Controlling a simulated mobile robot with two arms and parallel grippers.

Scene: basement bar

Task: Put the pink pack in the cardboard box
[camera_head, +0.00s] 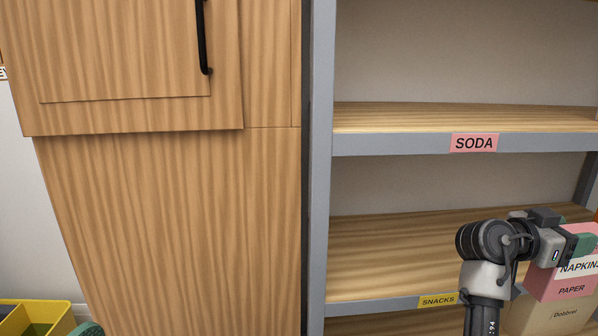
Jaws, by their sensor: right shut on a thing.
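The pink pack (558,287), labelled NAPKINS and PAPER, is at the right edge, partly cut off by the frame. My right gripper (577,243) is shut on its upper part, with a green finger against the pack. A tan cardboard box (540,318) with small dark lettering shows directly below the pack at the bottom right. Its lower part is out of view, and I cannot tell whether the pack's bottom is inside it or in front of its rim.
A grey-framed shelf unit has bare wooden boards marked SODA (474,143) and SNACKS (438,300). A wooden cabinet (170,200) with a black handle fills the left. A yellow crate (58,312) and a green rounded thing (88,329) show at bottom left.

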